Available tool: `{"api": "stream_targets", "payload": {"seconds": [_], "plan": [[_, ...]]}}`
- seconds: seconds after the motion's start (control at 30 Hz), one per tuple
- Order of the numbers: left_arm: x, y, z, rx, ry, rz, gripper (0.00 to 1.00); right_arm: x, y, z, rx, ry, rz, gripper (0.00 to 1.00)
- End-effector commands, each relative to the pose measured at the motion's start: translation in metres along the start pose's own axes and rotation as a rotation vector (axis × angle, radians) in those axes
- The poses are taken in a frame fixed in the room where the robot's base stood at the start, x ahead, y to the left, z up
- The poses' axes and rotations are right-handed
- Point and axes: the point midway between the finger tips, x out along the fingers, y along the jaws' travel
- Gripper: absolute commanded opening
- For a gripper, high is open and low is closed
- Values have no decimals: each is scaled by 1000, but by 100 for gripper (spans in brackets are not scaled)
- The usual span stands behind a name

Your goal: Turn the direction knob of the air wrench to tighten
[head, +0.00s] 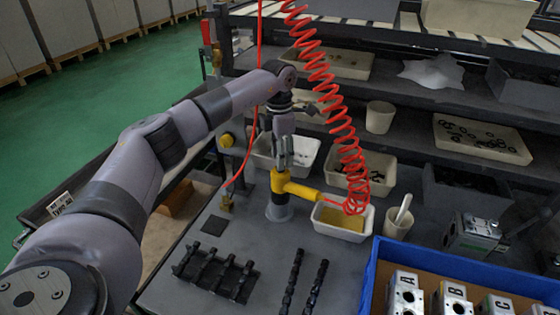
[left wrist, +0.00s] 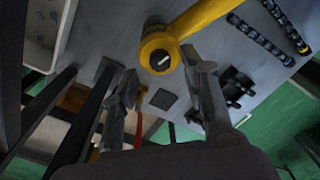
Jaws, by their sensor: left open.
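The yellow air wrench (head: 293,186) stands in a round grey holder (head: 279,208) on the grey table, its handle pointing right. In the left wrist view the end of the air wrench (left wrist: 158,52) faces me, with a small pale direction knob (left wrist: 161,58) on a dark round face. My left gripper (head: 283,163) is just above the wrench's head in the head view. In the left wrist view the left gripper (left wrist: 160,72) is open, its fingers spread to either side below the knob, with nothing between them. The right gripper is not in view.
A red coiled hose (head: 335,110) hangs beside the wrench. A white tray with a yellow sponge (head: 343,222) lies close to its handle. Black racks (head: 215,273) lie in front. A blue crate (head: 375,265) with lettered valve blocks is at the right. Shelves with bins stand behind.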

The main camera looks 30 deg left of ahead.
Motion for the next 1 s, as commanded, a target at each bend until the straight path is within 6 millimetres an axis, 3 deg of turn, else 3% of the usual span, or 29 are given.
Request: {"api": "stream_targets", "payload": {"seconds": [0.2, 0.4, 0.6, 1.0], "plan": [[-50, 1, 1, -1, -4, 2, 41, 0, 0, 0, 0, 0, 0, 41], [-82, 0, 1, 0, -1, 2, 41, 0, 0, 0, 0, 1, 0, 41], [-94, 0, 0, 0, 1, 0, 41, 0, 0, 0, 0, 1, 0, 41], [-94, 0, 0, 0, 1, 0, 41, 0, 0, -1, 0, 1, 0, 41]]}}
